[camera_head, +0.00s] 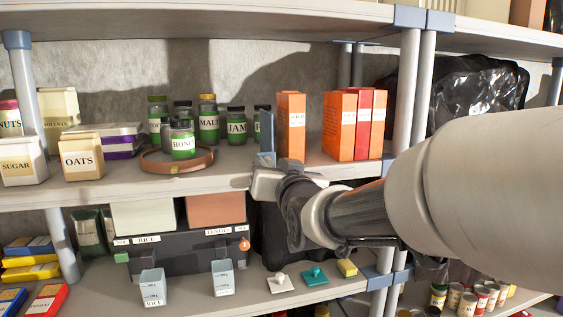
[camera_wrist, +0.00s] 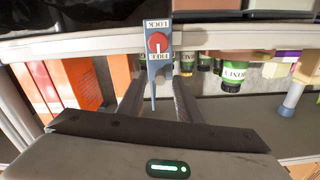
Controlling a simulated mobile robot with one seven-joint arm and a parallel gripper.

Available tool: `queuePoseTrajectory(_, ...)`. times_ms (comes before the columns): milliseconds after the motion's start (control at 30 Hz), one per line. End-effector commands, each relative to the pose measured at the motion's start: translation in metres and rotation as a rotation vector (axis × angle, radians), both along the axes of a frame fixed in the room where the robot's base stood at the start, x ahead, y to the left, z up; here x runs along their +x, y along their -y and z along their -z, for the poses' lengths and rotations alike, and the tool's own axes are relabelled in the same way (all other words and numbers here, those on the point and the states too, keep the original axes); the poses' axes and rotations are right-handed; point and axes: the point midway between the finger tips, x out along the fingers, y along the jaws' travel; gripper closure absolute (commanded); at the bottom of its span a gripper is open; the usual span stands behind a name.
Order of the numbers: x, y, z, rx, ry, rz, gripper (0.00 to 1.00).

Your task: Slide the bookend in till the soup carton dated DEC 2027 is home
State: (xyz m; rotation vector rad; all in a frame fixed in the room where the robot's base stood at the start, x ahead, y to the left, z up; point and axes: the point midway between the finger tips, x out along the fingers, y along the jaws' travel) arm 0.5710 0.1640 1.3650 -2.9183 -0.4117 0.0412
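The blue-grey bookend (camera_head: 267,134) stands upright on the middle shelf, just left of a lone orange soup carton (camera_head: 291,127). In the wrist view the bookend (camera_wrist: 153,78) shows a red round knob and a label reading LOCK. To the right, past a gap, stand an orange carton (camera_head: 339,127), a red-fronted carton (camera_head: 363,125) and another orange one (camera_head: 378,125). The carton dates are too small to read. My gripper (camera_head: 262,172) is at the shelf's front edge, below the bookend. Its fingers (camera_wrist: 158,92) are apart, on either side of the bookend, with gaps visible.
A copper-coloured ring (camera_head: 177,163) with a jar labelled HONEY (camera_head: 183,140) lies left of the bookend; more green jars (camera_head: 209,120) stand behind. A grey post (camera_head: 404,100) rises right of the cartons. Shelf boards run above and below.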

Motion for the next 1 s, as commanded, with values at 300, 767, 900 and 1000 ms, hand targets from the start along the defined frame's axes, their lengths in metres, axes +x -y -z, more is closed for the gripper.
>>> queuePoseTrajectory(300, 0.0134, -0.0039, 0.0002, 0.000, 0.000, 0.000, 0.68)
queuePoseTrajectory(767, 0.0130, -0.0037, 0.0001, 0.000, 0.000, 0.000, 1.00)
queuePoseTrajectory(900, 0.0133, -0.0026, 0.0008, 0.001, 0.000, 0.001, 1.00)
queuePoseTrajectory(1000, 0.0149, 0.0025, 0.0024, 0.002, 0.002, 0.002, 1.00)
